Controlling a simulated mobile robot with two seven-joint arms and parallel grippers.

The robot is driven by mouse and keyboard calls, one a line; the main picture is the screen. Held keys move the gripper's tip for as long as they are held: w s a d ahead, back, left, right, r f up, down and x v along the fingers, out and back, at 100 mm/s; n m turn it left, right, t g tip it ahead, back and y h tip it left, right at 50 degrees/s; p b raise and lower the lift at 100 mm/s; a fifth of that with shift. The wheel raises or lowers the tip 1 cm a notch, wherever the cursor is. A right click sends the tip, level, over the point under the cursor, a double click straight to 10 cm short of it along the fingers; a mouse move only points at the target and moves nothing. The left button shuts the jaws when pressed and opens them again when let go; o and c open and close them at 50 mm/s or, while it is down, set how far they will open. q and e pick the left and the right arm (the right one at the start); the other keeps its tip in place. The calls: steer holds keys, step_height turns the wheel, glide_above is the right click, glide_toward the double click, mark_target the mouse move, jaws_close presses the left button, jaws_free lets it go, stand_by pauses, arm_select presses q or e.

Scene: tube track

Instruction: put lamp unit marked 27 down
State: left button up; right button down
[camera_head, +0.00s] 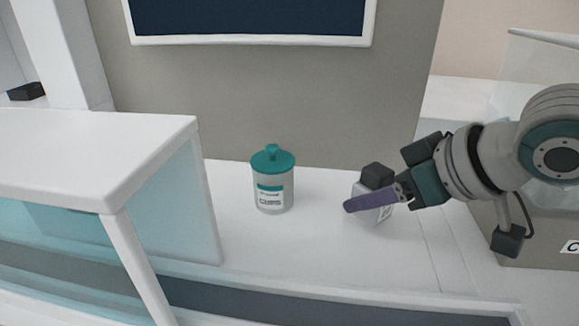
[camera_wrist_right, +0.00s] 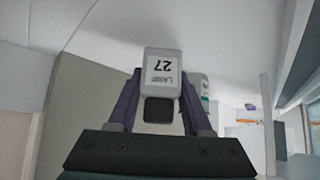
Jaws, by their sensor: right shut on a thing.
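The lamp unit (camera_head: 385,214) is a small light grey block with a black part on top in the head view. In the right wrist view the lamp unit (camera_wrist_right: 161,60) shows a white label reading LAMP 27, upside down in the picture. My right gripper (camera_head: 362,203) comes in from the right and is shut on the lamp unit, with its purple fingers on either side of it. The near finger hides part of the block. I cannot tell whether its base touches the white counter (camera_head: 320,245). My left gripper is not in view.
A grey canister with a teal lid and a CLIPS-like label (camera_head: 272,182) stands on the counter left of the lamp unit. A white-topped case with clear teal panels (camera_head: 95,150) fills the left. A dark screen (camera_head: 250,15) hangs behind. Bare counter lies between canister and gripper.

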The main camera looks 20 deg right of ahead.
steer(key=shift+f, duration=0.95)
steer(key=shift+f, duration=0.1)
steer(key=shift+c, duration=1.7)
jaws_free()
